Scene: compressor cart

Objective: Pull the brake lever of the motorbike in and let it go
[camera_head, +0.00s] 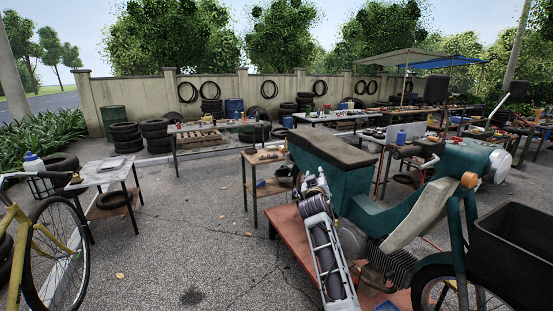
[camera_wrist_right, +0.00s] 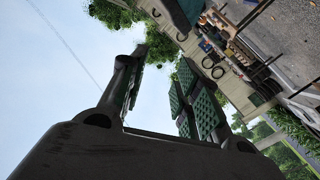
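The teal motorbike (camera_head: 365,215) stands at the right of the head view, with a brown seat (camera_head: 330,151) and its front toward the right. The near handlebar grip (camera_head: 407,152) is dark. A thin part beside it may be the brake lever, but it is too small to tell. My right gripper (camera_head: 314,183) is raised in front of the seat's near end, left of the handlebar and apart from it. In the right wrist view its green-padded fingers (camera_wrist_right: 160,92) are spread with nothing between them. My left gripper is not in view.
The motorbike stands on a red platform (camera_head: 290,235) and carries a black crate (camera_head: 515,245) at its front. A bicycle (camera_head: 55,245) and a small table (camera_head: 103,172) are at the left. Workbenches and tyres line the wall (camera_head: 140,98).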

